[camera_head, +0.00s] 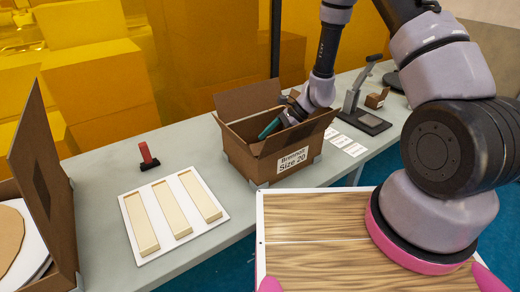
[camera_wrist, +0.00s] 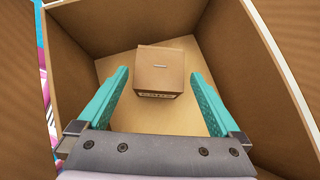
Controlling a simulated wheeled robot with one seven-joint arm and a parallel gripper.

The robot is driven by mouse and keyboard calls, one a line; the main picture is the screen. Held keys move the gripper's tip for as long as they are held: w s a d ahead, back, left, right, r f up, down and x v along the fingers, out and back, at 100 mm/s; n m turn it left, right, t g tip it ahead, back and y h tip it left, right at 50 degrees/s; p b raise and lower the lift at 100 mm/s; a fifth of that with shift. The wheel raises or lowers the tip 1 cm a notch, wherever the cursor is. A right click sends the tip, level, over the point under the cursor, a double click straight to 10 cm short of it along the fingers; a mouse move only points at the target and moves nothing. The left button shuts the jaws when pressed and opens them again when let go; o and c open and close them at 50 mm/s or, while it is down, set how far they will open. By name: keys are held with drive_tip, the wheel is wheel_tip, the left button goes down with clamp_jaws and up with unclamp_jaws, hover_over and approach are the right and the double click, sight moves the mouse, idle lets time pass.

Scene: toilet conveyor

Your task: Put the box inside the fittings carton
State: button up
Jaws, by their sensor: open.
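The fittings carton (camera_head: 243,150) is an open brown cardboard carton labelled "Brennan Size 20", standing on the grey table in the head view. Its inner wall (camera_wrist: 75,45) and floor show in the wrist view. A small brown box (camera_wrist: 159,72) lies inside it, with a dark printed strip along its near edge. My gripper (camera_wrist: 163,98) is open, its two teal fingers on either side of the box with gaps between them and it. In the head view my gripper (camera_head: 278,125) reaches into the carton's opening. The box is hidden there by the carton walls.
A white tray with three pale slots (camera_head: 172,213) and a red-and-black tool (camera_head: 147,155) stand left of the carton. Another open carton (camera_head: 42,190) is at far left. White labels (camera_head: 342,141), a black-based stand (camera_head: 365,120) and a small brown box (camera_head: 376,98) are to the right.

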drive_tip(key=s+d+r+n+t+h, duration=0.15)
drive_tip(key=d+r+n, duration=0.35)
drive_tip(key=r, duration=1)
drive_tip(key=s+d+r+n+t+h, duration=0.1)
drive_tip(key=s+d+r+n+t, duration=0.35)
drive_tip(key=r, duration=1.05)
drive_tip(key=s+d+r+n+t+h, duration=0.2)
drive_tip(key=s+d+r+t+h, duration=0.1)
drive_tip(key=s+d+r, duration=0.8)
drive_tip(key=shift+s+r+h, duration=0.2)
drive_tip(key=shift+r+h, duration=0.45)
drive_tip(key=shift+r, duration=0.25)
